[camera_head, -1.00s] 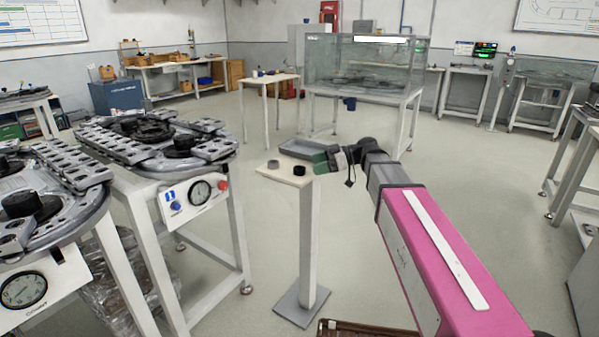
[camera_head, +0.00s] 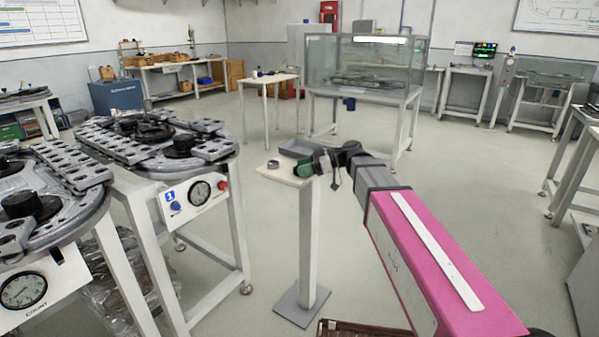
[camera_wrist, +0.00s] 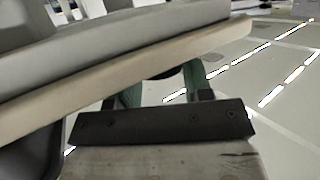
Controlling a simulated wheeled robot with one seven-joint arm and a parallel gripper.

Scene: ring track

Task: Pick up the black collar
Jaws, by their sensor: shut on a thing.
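My gripper (camera_head: 302,169) has green fingers and is at the right part of the small stand's top (camera_head: 284,175). It is shut on the black collar, which the fingers hide in the head view. In the wrist view my gripper (camera_wrist: 163,84) shows two green fingers with a small dark piece of the black collar (camera_wrist: 170,72) between them; most of it is hidden. I cannot tell whether the collar touches the top. A grey collar (camera_head: 272,164) lies on the stand, left of my gripper.
A grey tray (camera_head: 296,147) is at the back of the stand, close to my gripper; it also fills the upper wrist view (camera_wrist: 120,40). A ring track table (camera_head: 150,160) with a gauge stands to the left. Open floor lies right of the stand.

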